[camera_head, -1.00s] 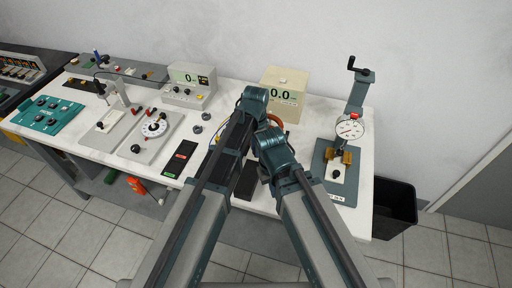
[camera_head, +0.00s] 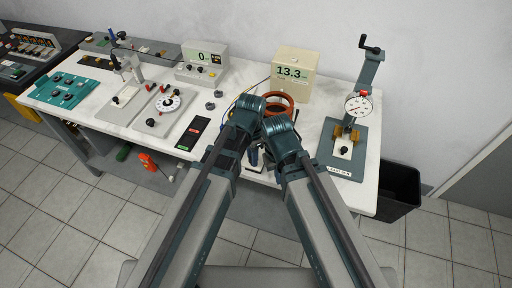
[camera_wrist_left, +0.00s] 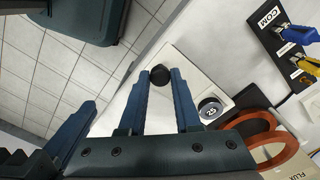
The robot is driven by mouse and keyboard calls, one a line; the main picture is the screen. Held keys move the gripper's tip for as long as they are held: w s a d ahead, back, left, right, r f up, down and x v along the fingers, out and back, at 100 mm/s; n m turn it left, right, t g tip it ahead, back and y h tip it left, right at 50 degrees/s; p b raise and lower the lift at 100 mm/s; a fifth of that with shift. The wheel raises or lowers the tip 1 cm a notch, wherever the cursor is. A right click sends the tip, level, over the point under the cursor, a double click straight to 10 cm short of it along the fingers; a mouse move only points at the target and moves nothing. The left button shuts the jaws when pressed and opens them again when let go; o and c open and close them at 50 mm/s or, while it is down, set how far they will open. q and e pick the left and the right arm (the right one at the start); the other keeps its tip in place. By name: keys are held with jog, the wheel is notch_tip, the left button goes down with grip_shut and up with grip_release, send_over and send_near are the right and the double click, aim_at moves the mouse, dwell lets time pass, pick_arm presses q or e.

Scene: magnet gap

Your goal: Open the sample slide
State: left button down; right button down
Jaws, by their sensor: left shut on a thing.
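In the left wrist view a pale slide plate (camera_wrist_left: 187,65) carries a small black knob (camera_wrist_left: 160,75) near the bench edge. My left gripper (camera_wrist_left: 160,82) is shut on this knob, one finger on each side. A dark round piece marked 25 (camera_wrist_left: 210,109) sits beside the plate, next to the orange-brown coil rings (camera_wrist_left: 262,140). In the head view my left gripper (camera_head: 253,157) shows only partly between my arms, in front of the coil (camera_head: 279,103); the knob is hidden there. Dark toothed fingers at the wrist view's left edge may be my right gripper (camera_wrist_left: 58,148); their opening is unclear.
A cream meter (camera_head: 296,72) reading 13.3 stands behind the coil. A dial-gauge stand (camera_head: 345,150) is to the right, and a dial box (camera_head: 165,108) and black panel (camera_head: 193,133) to the left. A terminal strip with coloured plugs (camera_wrist_left: 285,48) lies near the slide.

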pick_arm(q)
jog(key=shift+s, duration=0.1)
jog(key=c, duration=0.6)
grip_release()
jog(key=shift+r, duration=0.1)
notch_tip(320, 180, up, 14)
jog(key=p, duration=1.3)
jog(key=shift+f+p, duration=0.2)
jog(key=shift+p, duration=0.2)
jog(key=shift+a, duration=0.1)
jog(key=s+a+n, duration=0.2)
jog(key=a+n, duration=1)
jog(key=a, duration=0.2)
jog(key=s+d+f+m+b, duration=0.1)
jog(key=s+d, duration=0.1)
jog(key=d, duration=0.1)
jog(key=s+d+f+m+b, duration=0.1)
jog(key=d, duration=0.3)
jog(key=s+d+f+m+y+b, duration=0.1)
jog(key=s+d+f+b, duration=0.1)
jog(key=d, duration=0.2)
jog(key=shift+s, duration=0.3)
